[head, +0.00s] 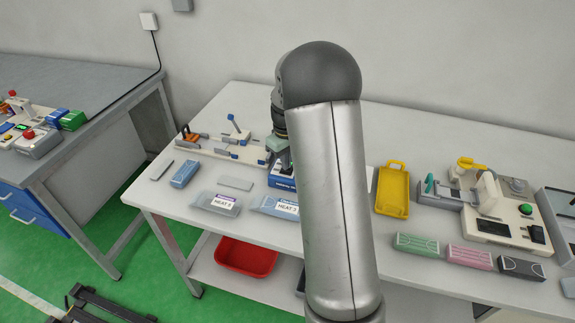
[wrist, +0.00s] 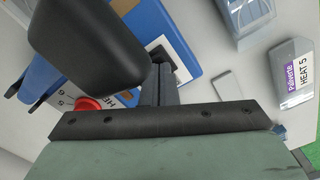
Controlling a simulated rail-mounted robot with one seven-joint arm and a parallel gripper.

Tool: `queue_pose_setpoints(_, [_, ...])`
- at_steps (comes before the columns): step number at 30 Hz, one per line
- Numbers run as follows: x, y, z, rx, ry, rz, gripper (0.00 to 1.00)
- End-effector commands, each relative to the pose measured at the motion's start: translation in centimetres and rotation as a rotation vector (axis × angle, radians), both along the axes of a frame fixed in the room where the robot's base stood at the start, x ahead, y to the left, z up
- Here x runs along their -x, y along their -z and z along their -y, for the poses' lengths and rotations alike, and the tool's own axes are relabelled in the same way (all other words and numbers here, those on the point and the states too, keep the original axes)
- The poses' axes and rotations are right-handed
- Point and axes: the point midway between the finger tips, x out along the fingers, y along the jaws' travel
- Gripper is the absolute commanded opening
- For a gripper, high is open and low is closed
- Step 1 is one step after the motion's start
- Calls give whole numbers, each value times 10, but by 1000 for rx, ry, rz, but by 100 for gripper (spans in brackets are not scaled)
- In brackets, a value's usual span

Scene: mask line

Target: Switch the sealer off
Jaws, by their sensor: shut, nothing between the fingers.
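The sealer, a blue and white machine, shows close up in the wrist view (wrist: 183,38) with a red knob (wrist: 88,103) beside a partly hidden scale reading 5 and 6. A white plate with a black part (wrist: 160,50), possibly a switch, lies by my fingertips; its position is not readable. A large black rounded part covers the upper left. My gripper (wrist: 160,72) is shut and empty, over the sealer; contact cannot be told. In the head view my gripper (head: 280,150) is above the blue sealer (head: 281,182), which my arm mostly hides.
A pouch marked HEAT 5 (head: 215,203) and one marked HEAT 3 (head: 275,206) lie in front. A pale card (head: 236,183) and a blue block (head: 185,173) lie to the left. A yellow tray (head: 407,179) and a machine with a green button (head: 526,209) stand right.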

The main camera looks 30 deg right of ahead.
Motion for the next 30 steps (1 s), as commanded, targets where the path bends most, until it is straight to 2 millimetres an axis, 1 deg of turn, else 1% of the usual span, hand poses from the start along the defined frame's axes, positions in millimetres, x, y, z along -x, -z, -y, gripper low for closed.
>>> queue_pose_setpoints(5, [0, 4, 0, 0, 0, -1, 0])
queue_pose_setpoints(11, [0, 0, 0, -1, 0, -1, 0])
queue_pose_setpoints(30, [0, -52, 0, 1, 0, 1, 0])
